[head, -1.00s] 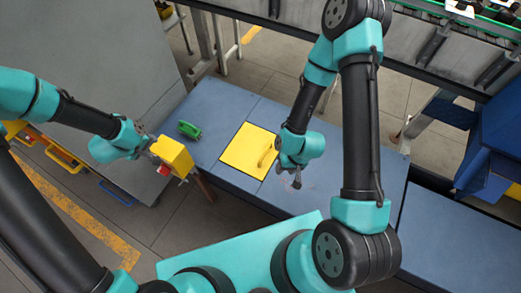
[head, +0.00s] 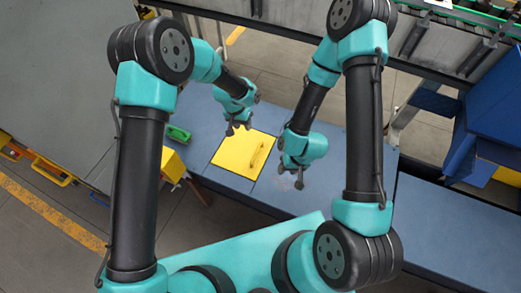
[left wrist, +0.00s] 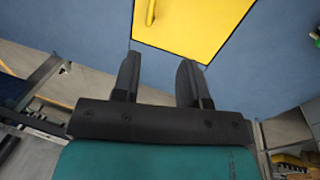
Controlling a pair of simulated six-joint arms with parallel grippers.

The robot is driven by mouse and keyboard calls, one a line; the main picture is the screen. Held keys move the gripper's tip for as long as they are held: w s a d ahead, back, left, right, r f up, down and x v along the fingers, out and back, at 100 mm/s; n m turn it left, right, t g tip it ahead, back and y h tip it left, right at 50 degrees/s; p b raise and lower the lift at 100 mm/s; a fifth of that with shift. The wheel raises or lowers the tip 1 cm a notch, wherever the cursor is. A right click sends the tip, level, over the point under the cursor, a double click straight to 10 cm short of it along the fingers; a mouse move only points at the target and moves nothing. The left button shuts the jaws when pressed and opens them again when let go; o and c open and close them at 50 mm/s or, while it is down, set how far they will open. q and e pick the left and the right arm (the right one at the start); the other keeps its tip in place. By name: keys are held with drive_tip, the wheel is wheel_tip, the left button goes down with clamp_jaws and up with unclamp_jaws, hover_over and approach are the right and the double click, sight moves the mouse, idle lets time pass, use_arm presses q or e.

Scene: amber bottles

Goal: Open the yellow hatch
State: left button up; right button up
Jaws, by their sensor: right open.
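The yellow hatch (head: 232,157) lies flat and closed in the blue table top. Its yellow handle (head: 258,153) stands up near the hatch's right side. In the left wrist view the hatch (left wrist: 190,28) is just beyond the fingertips, with part of the handle (left wrist: 150,12) at the top edge. My left gripper (head: 237,128) is at the hatch's far edge; its fingers (left wrist: 160,75) are apart with nothing between them. My right gripper (head: 291,178) is open and empty, to the right of the hatch over the table.
The blue table top (head: 320,195) is bare to the right of the hatch. A green object (head: 178,133) lies on the table to the left, and a yellow box (head: 172,165) is at its left edge. A blue cabinet (head: 495,120) stands at the far right.

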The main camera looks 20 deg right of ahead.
use_arm(q)
drive_tip(key=shift+s+d+f+m, duration=0.1)
drive_tip(key=shift+s+d+m, duration=0.1)
drive_tip(key=shift+d, duration=0.25)
drive_tip(key=shift+s+d+f+m, duration=0.1)
drive_tip(key=shift+d+m, duration=0.1)
drive_tip(key=shift+d, duration=0.2)
drive_tip(key=shift+f, duration=0.1)
drive_tip(key=x, duration=1.7)
drive_tip(key=shift+s+a+f, duration=0.15)
drive_tip(key=shift+s, duration=0.05)
drive_tip(key=shift+c, duration=0.2)
clamp_jaws()
